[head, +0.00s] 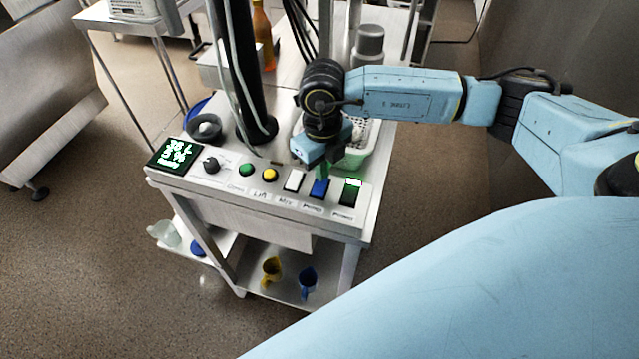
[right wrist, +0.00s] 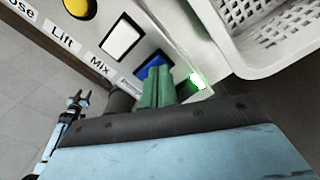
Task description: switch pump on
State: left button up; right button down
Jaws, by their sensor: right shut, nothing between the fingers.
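The grey control panel (head: 225,192) carries a row of buttons and switches. The blue switch (head: 319,188) sits between the white switch (head: 293,180) and the green-lit switch (head: 351,191). Its label is too blurred to read surely. My right gripper (head: 323,171) is shut and empty, its green fingertips pointing down at the blue switch. In the right wrist view the fingertips (right wrist: 157,87) overlap the blue switch (right wrist: 153,66) and hide part of it; I cannot tell whether they touch. A small blue and black arm end at the left there, probably my left gripper (right wrist: 75,102), is unclear.
Left of the switches are a yellow button (head: 270,174), a green button (head: 246,169), a black knob (head: 211,165) and a lit display (head: 176,154). A perforated basket (head: 358,157) stands behind my right gripper. A black column (head: 246,80) rises behind the panel. Two jugs stand below.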

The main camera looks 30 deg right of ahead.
jog(key=shift+f+b, duration=0.55)
jog(key=shift+f, duration=0.1)
jog(key=shift+r+p, duration=2.25)
jog(key=shift+r, duration=1.35)
jog(key=shift+a+f, duration=0.1)
